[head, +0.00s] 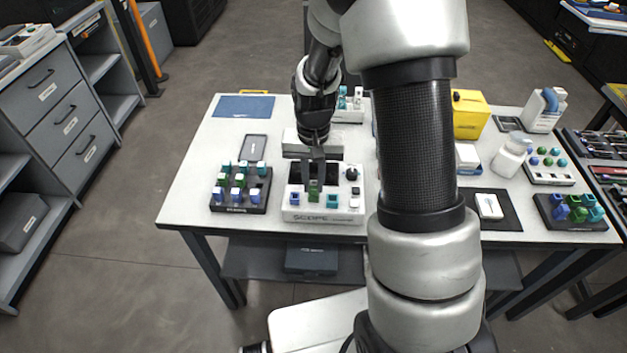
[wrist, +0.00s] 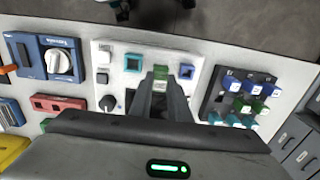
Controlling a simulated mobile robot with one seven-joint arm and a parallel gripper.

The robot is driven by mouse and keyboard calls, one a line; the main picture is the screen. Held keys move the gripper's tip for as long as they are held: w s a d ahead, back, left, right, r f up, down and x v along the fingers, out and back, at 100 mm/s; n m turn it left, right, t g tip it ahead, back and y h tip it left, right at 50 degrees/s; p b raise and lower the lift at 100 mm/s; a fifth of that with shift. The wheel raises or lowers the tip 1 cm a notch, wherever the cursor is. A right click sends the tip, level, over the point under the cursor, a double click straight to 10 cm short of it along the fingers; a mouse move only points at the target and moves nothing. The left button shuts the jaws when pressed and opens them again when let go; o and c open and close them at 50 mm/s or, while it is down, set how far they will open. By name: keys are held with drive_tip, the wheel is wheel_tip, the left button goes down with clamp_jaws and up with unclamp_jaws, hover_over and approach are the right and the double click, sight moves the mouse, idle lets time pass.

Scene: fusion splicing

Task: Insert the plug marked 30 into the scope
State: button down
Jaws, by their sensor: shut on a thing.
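The scope (head: 345,217) is a white box near the front edge of the table, with its panel also in the wrist view (wrist: 110,58). My gripper (head: 314,182) points down over the middle of the scope. Its fingers, also in the wrist view (wrist: 160,85), are shut on a green plug (head: 314,190), also visible in the wrist view (wrist: 160,70). The plug's marking is unreadable, and its lower end is hidden, so I cannot tell how it sits in the scope.
A black rack (head: 238,208) of blue, green and teal plugs stands left of the scope. A yellow box (head: 470,115) and another plug rack (head: 577,225) are farther right. My arm hides part of the table.

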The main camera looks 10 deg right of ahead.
drive_tip(key=shift+f, duration=0.1)
idle(0.3)
drive_tip(key=c, duration=1.6)
unclamp_jaws()
drive_tip(key=shift+r+p, duration=2.05)
drive_tip(key=shift+r, duration=0.95)
drive_tip(key=s+r+n+t+p, duration=0.15)
drive_tip(key=s+r, duration=0.35)
drive_tip(key=r, duration=0.7)
drive_tip(key=s+r+n+t+p, duration=0.15)
drive_tip(key=s+r, duration=0.35)
drive_tip(key=r, duration=0.6)
drive_tip(key=s+r+t, duration=0.1)
drive_tip(key=s+r, duration=0.1)
drive_tip(key=s+r+p, duration=0.1)
drive_tip(key=s+r, duration=0.1)
drive_tip(key=s, duration=0.1)
drive_tip(key=s+r+t, duration=0.1)
drive_tip(key=s+r, duration=0.1)
drive_tip(key=s, duration=0.1)
drive_tip(key=shift+s+r+n+t+p, duration=0.1)
drive_tip(key=shift+s+n+t+p, duration=0.1)
drive_tip(key=shift+n+t+p, duration=0.15)
